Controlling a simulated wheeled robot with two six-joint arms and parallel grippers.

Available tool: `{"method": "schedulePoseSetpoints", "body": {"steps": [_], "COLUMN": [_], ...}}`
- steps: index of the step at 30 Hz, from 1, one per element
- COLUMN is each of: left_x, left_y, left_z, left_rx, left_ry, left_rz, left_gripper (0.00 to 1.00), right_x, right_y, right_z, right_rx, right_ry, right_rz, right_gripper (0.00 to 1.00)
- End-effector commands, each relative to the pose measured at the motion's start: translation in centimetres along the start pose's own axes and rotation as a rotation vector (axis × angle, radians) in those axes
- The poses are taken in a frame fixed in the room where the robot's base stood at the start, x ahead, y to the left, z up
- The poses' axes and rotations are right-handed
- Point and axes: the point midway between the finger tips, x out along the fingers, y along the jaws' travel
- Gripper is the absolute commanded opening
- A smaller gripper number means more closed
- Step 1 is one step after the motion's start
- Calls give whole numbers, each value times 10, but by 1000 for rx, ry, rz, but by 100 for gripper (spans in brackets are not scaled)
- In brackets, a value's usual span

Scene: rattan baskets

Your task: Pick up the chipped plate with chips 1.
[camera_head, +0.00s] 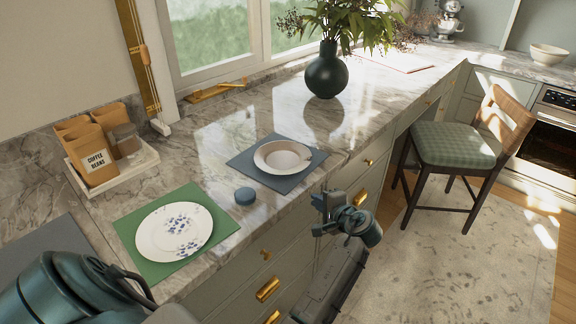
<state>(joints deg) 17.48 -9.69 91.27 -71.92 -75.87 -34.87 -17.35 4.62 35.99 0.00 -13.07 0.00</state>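A white plate with blue floral marks (174,231) lies flat on a green mat (125,226) at the counter's front left.
A small blue round object (245,196) stands between the mats. A tray (148,157) with coffee bags is at the back left. A dark vase (326,74) with a plant stands farther back. Drawers with gold handles (268,290) line the counter front; a chair (455,145) is right.

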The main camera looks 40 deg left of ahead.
Motion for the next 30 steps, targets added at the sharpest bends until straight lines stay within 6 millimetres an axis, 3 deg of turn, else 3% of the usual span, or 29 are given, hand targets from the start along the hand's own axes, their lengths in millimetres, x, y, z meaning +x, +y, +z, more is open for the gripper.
{"method": "schedulePoseSetpoints", "body": {"steps": [1,3,6,15,20,30], "left_x": [-8,-15,-19,22,34,78], "left_y": [-22,-44,-60,-66,-65,-66], "left_z": [7,17,26,32,33,38], "left_rx": [-24,-43,-57,-55,-58,-56], "left_ry": [-35,-79,-113,-119,-117,-117], "left_rz": [-23,-44,-59,-63,-61,-61], "left_gripper": [9,9,9,9,9,9], "right_x": [2,3,2,-10,-13,-35], "right_y": [0,0,0,1,1,2], "right_z": [0,0,-2,-3,-2,-4], "right_rx": [0,0,0,0,0,0], "right_ry": [0,1,3,5,5,4], "right_rz": [0,0,0,0,0,0], "right_gripper": [36,36,36,36,36,36]}}
